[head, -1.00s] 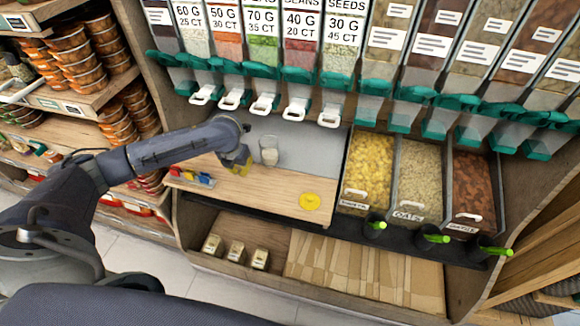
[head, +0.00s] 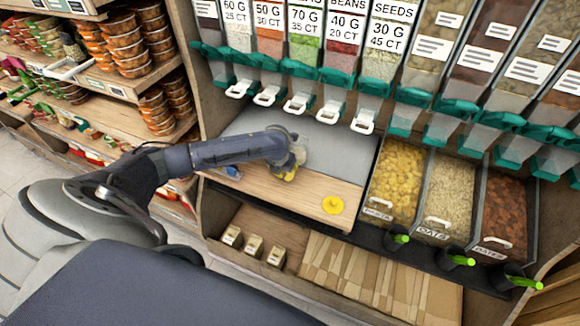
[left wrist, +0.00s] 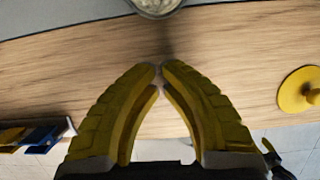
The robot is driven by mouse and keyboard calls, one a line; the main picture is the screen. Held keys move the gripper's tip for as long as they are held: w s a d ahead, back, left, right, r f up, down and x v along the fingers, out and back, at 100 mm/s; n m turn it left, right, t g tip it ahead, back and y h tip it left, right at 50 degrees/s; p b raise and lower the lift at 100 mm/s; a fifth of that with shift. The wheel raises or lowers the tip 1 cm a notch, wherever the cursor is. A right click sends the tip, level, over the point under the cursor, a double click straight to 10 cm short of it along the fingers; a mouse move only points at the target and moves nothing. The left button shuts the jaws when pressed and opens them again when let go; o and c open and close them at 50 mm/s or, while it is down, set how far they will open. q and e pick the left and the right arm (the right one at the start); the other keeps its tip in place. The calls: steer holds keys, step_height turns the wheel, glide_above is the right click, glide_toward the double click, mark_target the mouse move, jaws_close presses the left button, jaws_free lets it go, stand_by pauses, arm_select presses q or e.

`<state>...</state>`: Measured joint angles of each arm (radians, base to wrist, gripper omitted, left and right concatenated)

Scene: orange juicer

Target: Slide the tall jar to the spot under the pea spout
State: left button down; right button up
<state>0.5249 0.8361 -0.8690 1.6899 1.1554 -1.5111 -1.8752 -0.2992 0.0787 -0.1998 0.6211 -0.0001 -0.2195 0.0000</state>
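The jar shows at the top edge of the left wrist view (left wrist: 158,6) as a round rim with pale contents. In the head view the jar (head: 300,150) is mostly hidden behind my left gripper. My left gripper (left wrist: 161,68) has yellow ribbed fingers whose tips meet, with nothing between them. It is just in front of the jar, pointing at it over the wooden counter; a small gap shows in the wrist view. The hopper with green contents labelled 70 G (head: 301,48) has a white-handled spout (head: 297,103) above the grey back strip. My right gripper is not in view.
A yellow knobbed lid (head: 333,205) lies on the wooden counter (head: 290,197) to the right. Small coloured items (left wrist: 36,135) lie at the left. Several spouts hang above. Bins of dry goods (head: 395,185) stand right of the counter. The grey strip (head: 345,145) is clear on the right.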

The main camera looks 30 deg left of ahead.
mark_target(298, 150)
arm_select(q)
steer(key=shift+w+a+f, duration=0.1)
steer(key=shift+w+a, duration=0.05)
steer(key=shift+w, duration=0.9)
steer(key=shift+w+a+f, duration=0.1)
steer(key=shift+w+a, duration=0.05)
steer(key=shift+w, duration=0.85)
steer(key=shift+w, duration=1.15)
steer(key=shift+a, duration=0.1)
steer(key=shift+s, duration=0.1)
